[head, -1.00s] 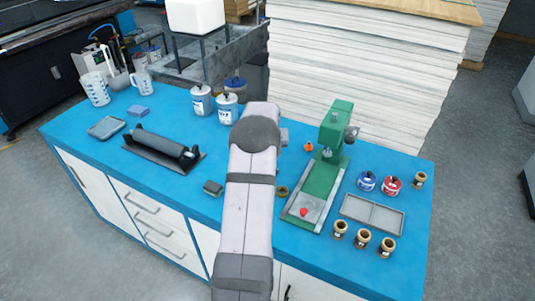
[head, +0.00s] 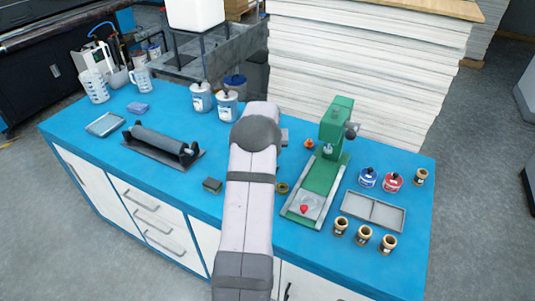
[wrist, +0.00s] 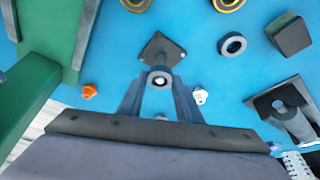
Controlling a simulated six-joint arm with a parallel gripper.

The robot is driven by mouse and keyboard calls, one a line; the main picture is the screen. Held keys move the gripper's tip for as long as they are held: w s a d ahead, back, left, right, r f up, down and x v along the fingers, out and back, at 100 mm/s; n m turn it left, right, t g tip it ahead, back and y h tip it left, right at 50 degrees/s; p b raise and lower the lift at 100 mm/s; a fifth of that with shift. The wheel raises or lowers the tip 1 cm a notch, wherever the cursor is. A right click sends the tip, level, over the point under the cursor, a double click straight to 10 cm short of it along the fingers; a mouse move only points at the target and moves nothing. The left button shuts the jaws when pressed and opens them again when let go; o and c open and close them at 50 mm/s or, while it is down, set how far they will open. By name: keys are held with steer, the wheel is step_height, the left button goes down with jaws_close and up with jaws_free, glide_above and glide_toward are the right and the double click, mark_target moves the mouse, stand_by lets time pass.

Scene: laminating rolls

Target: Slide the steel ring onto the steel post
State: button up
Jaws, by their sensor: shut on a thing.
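In the wrist view my gripper (wrist: 160,82) is shut on a steel ring (wrist: 160,76), which sits between the fingertips. Directly beyond it is a dark square base plate (wrist: 170,50) on the blue bench, which looks like the base of the steel post. The post itself is mostly hidden behind the ring and fingers. I cannot tell whether the ring is around the post or only above it. In the head view my arm hides the gripper, ring and post.
Another grey ring (wrist: 232,45) and a dark block (wrist: 290,35) lie to the right in the wrist view. A roller stand (wrist: 268,104) is further right. The green press (head: 335,130) stands on the other side, with an orange knob (wrist: 89,91) near it.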

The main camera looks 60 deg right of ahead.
steer(key=shift+f+b, duration=0.6)
steer(key=shift+f, duration=0.3)
stand_by(0.4)
steer(key=o, duration=1.7)
steer(key=shift+c, duration=0.2)
steer(key=shift+r, duration=0.1)
steer(key=shift+r+p, duration=2.95)
steer(key=shift+r, duration=1.45)
